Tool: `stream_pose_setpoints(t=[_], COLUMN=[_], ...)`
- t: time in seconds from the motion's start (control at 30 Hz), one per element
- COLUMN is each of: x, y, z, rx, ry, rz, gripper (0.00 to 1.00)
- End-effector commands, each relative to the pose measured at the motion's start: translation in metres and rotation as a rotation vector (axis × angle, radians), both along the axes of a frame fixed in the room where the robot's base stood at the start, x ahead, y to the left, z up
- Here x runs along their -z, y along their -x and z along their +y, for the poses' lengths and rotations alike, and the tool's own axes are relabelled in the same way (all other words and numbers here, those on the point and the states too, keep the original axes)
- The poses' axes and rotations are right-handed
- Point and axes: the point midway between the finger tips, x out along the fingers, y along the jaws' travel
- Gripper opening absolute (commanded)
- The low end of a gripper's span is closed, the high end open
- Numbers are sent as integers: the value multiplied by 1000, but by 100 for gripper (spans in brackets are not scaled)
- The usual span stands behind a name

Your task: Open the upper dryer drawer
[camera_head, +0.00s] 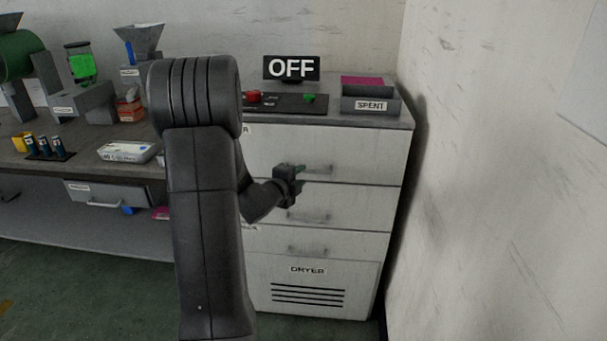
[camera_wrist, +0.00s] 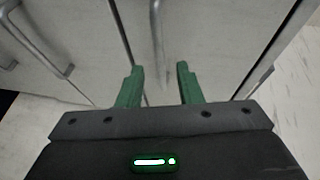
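The dryer (camera_head: 308,270) is a pale cabinet with several drawer fronts, one above another. The upper drawer (camera_head: 375,152) looks closed, and its bar handle (camera_head: 318,167) is low on the front. My gripper (camera_head: 311,189) is in front of the cabinet, around the seam between the upper drawer and the one below. In the wrist view my gripper (camera_wrist: 156,72) is open, with its two green fingers apart and nothing between the tips. A bar handle (camera_wrist: 155,28) lies ahead, roughly in line with the gap.
A grey SPENT bin (camera_head: 370,104), a control panel (camera_head: 285,103) and an OFF sign (camera_head: 291,67) stand on the dryer top. A wall (camera_head: 480,200) rises close on the right. A cluttered bench (camera_head: 80,158) is on the left. My arm hides part of the dryer.

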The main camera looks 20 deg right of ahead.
Motion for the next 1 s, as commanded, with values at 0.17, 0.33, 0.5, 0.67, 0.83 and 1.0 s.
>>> stream_pose_setpoints(t=[0.17,0.33,0.5,0.67,0.83,1.0], x=[4,6,6,6,6,6], y=[-12,-17,-17,-17,-17,-16], z=[-18,-24,-24,-24,-24,-23], rx=[1,-1,-1,-1,-1,-1], ry=[0,0,0,0,0,0], rz=[0,1,1,1,1,1], gripper=[32,32,32,15,0,0])
